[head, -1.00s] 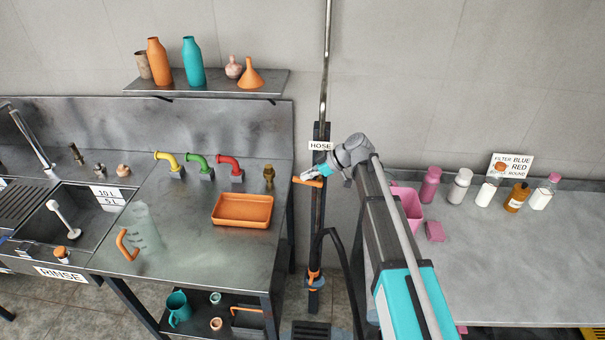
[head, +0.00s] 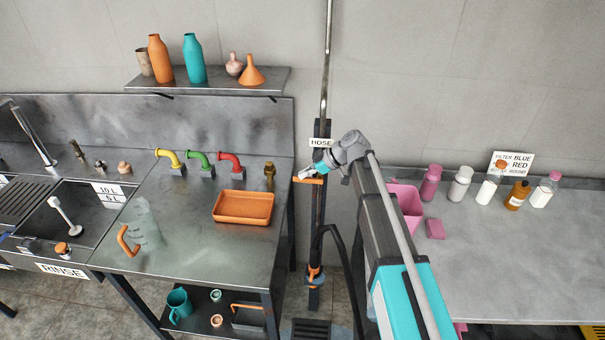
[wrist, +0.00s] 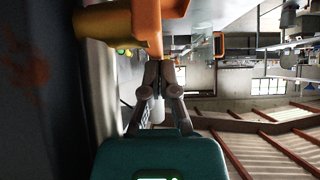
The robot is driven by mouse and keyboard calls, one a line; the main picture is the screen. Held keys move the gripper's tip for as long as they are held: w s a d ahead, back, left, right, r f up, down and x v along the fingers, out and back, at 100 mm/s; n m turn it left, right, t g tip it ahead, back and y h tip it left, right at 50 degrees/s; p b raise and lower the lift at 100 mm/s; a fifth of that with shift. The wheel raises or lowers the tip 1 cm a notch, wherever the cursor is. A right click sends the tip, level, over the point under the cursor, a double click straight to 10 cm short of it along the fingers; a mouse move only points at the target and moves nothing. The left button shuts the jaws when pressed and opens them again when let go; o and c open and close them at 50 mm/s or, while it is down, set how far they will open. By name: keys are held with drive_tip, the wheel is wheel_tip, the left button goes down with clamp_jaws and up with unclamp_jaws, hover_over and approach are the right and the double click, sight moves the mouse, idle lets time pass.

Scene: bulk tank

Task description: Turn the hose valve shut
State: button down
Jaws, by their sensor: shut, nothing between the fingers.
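The hose valve's orange lever (head: 309,181) sticks out to the left of the dark post (head: 321,210), below the HOSE sign (head: 321,142), and lies nearly level in the head view. My gripper (head: 301,174) is at the lever, just above it in that view. In the wrist view the lever (wrist: 147,22) fills the top, with a brassy part beside it. My gripper (wrist: 160,66) is shut there, its fingertips together and empty close to the lever's lower end. I cannot tell whether they touch it.
A steel bench with an orange tray (head: 242,207) and coloured taps stands left of the post. A black hose (head: 336,240) loops below the valve. At right, a counter (head: 500,260) holds bottles and a pink bin (head: 407,205).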

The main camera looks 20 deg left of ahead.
drive_tip(key=shift+r, duration=0.15)
wheel_tip(320, 180, up, 4)
drive_tip(key=p, duration=0.4)
drive_tip(key=shift+d, duration=0.15)
drive_tip(key=p+v, duration=0.6)
drive_tip(key=v, duration=0.3)
drive_tip(key=shift+d+r+p, duration=0.2)
drive_tip(key=shift+r+p, duration=0.1)
drive_tip(key=shift+r, duration=0.1)
drive_tip(key=shift+w, duration=0.1)
drive_tip(key=shift+w+r+h+p, duration=0.2)
drive_tip(key=shift+w+h+p, duration=0.1)
drive_tip(key=shift+p, duration=0.3)
